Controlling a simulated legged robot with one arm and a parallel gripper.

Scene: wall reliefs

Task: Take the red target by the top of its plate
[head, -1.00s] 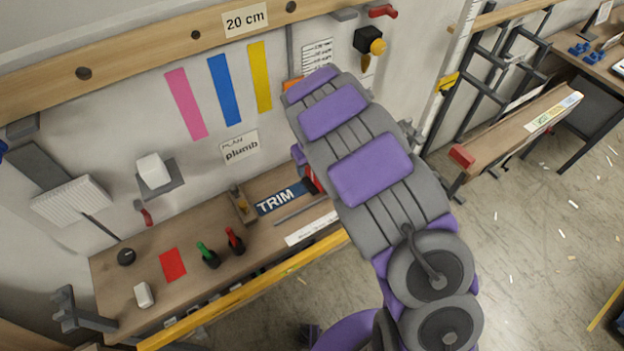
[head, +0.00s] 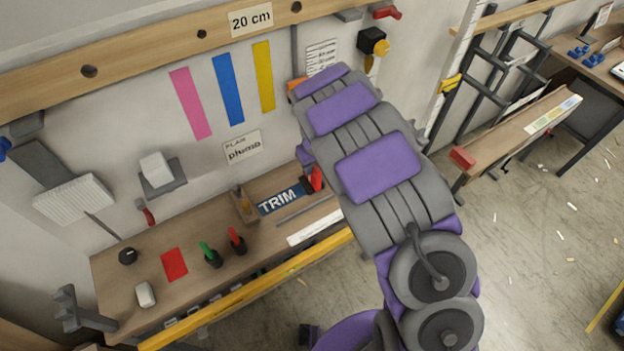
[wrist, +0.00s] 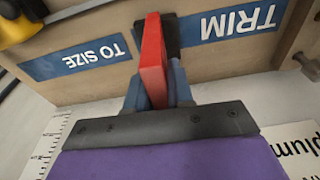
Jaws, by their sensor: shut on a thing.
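The red target (wrist: 152,60) is a thin upright red plate with a black block (wrist: 171,35) right behind it in the wrist view. My gripper (wrist: 155,90) is shut on the plate, with one blue-grey finger on each side of it. The plate's far end reaches past the fingertips toward the board with the TRIM label (wrist: 240,22). In the head view the red target (head: 317,179) shows in part at the right end of the TRIM label, beside my arm. My arm hides the fingers there.
The wooden bench (head: 130,290) also bears a red card (head: 174,264), a green-handled tool (head: 208,253) and a red-handled tool (head: 237,240). A yellow rail (head: 250,288) runs along its front. Coloured strips (head: 228,90) hang on the wall. Open floor lies to the right.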

